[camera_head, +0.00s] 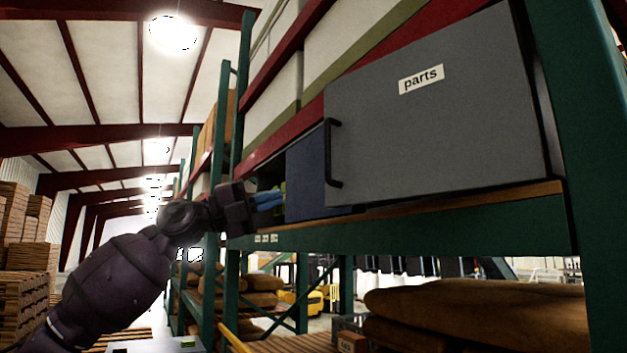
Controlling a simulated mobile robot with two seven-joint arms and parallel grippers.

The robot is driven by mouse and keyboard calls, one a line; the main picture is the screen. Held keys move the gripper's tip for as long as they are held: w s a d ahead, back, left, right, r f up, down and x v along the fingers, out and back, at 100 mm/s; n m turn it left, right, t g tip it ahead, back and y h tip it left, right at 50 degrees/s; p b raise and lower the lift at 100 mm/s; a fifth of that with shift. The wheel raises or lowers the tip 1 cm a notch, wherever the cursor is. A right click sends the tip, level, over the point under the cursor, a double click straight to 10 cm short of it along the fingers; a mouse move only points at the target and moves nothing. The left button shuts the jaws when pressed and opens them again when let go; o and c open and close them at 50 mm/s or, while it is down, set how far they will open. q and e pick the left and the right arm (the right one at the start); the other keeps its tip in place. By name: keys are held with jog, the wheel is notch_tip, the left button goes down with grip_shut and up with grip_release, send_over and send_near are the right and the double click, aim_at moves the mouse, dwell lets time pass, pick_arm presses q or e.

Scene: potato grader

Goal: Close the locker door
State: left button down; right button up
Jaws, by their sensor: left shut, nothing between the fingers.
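The locker's grey door (450,120), with a "parts" label (421,79), faces me on the shelf at the upper right. Its black vertical handle (333,153) is near the door's left edge. A dark blue panel (304,178) shows behind and left of that edge; it looks like the locker's side. I cannot tell exactly how far the door stands open. My left gripper (279,200) reaches in from the left, its blue fingers shut and empty, left of the handle and close to the blue panel. Whether they touch it is unclear. My right gripper is not in view.
The green shelf beam (420,235) runs below the locker, and a green upright (590,150) stands at the right. Brown sacks (480,310) lie on the lower level. A yellow bar (232,338) is low in the middle. Stacked pallets (25,240) stand far left.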

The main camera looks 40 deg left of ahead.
pick_arm(q)
jog(key=w+d+r+p, duration=0.4)
jog(key=w, duration=0.4)
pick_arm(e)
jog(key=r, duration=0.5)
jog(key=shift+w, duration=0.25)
pick_arm(q)
jog(key=shift+w, duration=0.15)
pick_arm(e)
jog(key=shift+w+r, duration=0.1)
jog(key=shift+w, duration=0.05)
